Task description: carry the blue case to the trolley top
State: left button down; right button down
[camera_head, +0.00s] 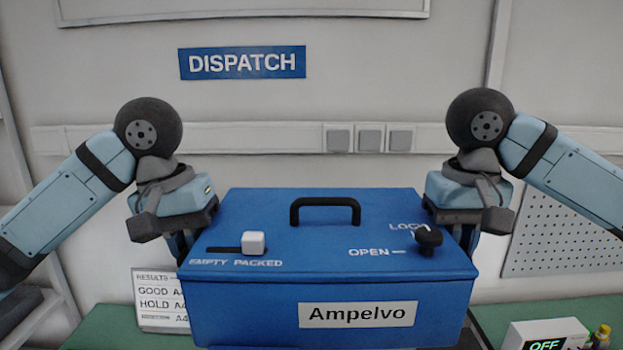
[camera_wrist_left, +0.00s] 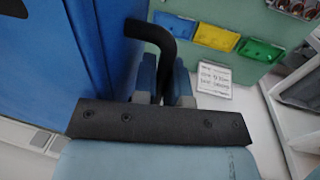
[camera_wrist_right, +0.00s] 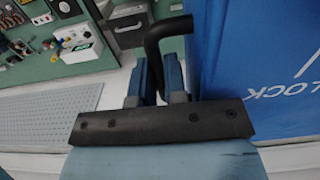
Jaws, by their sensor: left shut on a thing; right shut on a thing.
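The blue case (camera_head: 330,270) is in the middle of the head view, level, with an "Ampelvo" label on its front. Its lid has a black top handle, a white slider at the "PACKED" end and a black knob near "OPEN" and "LOCK"; the knob's setting is unclear. My left gripper (camera_head: 183,245) is at the case's left side, shut on a black side handle (camera_wrist_left: 150,32). My right gripper (camera_head: 468,240) is at the right side, shut on the other side handle (camera_wrist_right: 166,32). The head view hides both fingertips. I cannot make out the trolley top.
A green bench (camera_head: 510,312) lies behind the case, with a white box reading "OFF" (camera_head: 545,334) at right and a results card (camera_head: 158,300) at left. Blue, yellow and green bins (camera_wrist_left: 215,36) show in the left wrist view. A "DISPATCH" sign (camera_head: 242,63) hangs on the wall.

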pick_arm(q)
jog(key=shift+s+a+r, duration=0.1)
jog(key=shift+s+r, duration=0.05)
jog(key=shift+s, duration=0.15)
pick_arm(e)
jog(key=shift+s+d+r, duration=0.15)
jog(key=shift+s+d, duration=0.05)
